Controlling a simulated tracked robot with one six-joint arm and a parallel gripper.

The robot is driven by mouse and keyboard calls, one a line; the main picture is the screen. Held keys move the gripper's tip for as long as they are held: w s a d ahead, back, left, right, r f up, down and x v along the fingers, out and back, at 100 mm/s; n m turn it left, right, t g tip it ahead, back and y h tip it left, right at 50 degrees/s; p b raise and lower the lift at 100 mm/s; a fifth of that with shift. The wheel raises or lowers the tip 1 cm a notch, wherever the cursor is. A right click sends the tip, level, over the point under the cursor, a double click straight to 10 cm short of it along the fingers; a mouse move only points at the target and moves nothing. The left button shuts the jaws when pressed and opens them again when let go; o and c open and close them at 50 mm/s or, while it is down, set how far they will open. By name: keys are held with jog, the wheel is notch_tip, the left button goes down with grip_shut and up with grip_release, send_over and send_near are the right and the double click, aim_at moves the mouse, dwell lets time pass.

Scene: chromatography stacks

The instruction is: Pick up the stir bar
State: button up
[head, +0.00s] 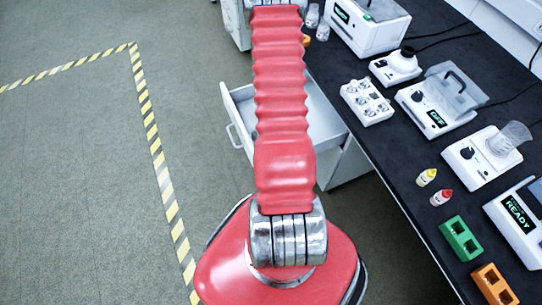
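I cannot make out a stir bar anywhere in the head view. A clear glass beaker (514,137) stands on a white stirrer-like device (478,160) at the right. No stir bar can be seen in either of them.
The dark bench (395,155) carries a white block with several vials (367,102), two small dropper bottles, a green block (460,238), an orange block (494,284) and several white instruments. Open floor (70,180) with striped tape lies left.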

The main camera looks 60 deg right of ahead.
grip_shut()
dwell(0.4)
notch_tip(320, 180, up, 10)
dwell(0.8)
jog(key=shift+s+a, duration=0.1)
dwell(0.4)
